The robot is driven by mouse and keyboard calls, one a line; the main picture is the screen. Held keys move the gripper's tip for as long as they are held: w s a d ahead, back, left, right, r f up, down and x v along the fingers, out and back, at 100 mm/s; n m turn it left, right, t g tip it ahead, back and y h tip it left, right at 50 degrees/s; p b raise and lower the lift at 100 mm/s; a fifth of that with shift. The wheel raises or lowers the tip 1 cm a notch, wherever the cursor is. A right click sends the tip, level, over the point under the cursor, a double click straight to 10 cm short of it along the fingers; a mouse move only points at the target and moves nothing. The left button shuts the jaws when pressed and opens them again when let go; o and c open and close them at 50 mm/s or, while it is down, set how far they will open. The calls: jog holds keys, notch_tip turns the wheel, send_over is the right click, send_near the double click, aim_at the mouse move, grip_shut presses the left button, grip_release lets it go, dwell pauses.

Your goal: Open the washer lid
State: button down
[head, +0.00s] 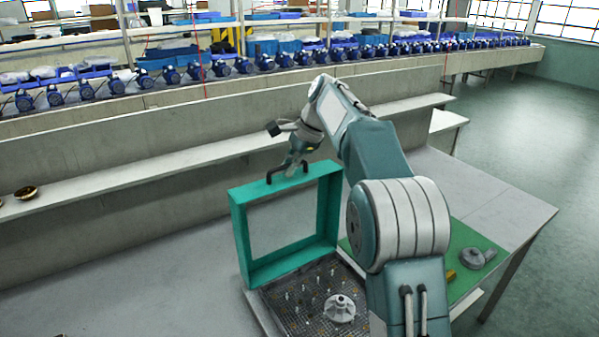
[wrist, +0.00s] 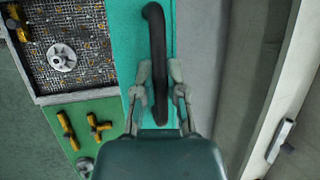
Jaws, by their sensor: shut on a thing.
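The washer lid (head: 240,243) is a teal frame with an open middle. In the head view it stands raised, roughly upright, at the back of the washer basket (head: 300,310). A black handle (head: 278,172) sits on its top edge. My gripper (head: 292,170) is at that handle. In the wrist view the handle (wrist: 158,60) runs between the two fingers of my gripper (wrist: 160,95), which are shut on it. The washer basket (wrist: 95,35) lies open below, with a grey finned part (wrist: 62,57) and several small pegs inside. My arm hides the basket's right side in the head view.
A green mat (head: 465,240) right of the washer holds a grey pump part (head: 477,257) and brass fittings (wrist: 98,127). Behind is a long ledge (head: 130,180) and a bench with a row of blue pumps (head: 265,62). Floor at right is clear.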

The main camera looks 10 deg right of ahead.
jog(key=shift+w+a+f, duration=0.1)
jog(key=shift+w+a, duration=0.2)
jog(key=shift+w, duration=0.35)
jog(key=shift+w+a+f, duration=0.1)
jog(key=shift+w+a, duration=0.15)
jog(key=shift+w, duration=0.4)
jog(key=c, duration=0.7)
grip_release()
jog(key=shift+r, duration=0.1)
jog(key=v, duration=0.6)
jog(key=shift+d+r, duration=0.15)
jog(key=shift+r, duration=0.1)
jog(key=shift+d+r, duration=0.1)
jog(key=shift+r, duration=0.2)
jog(key=shift+s, duration=0.1)
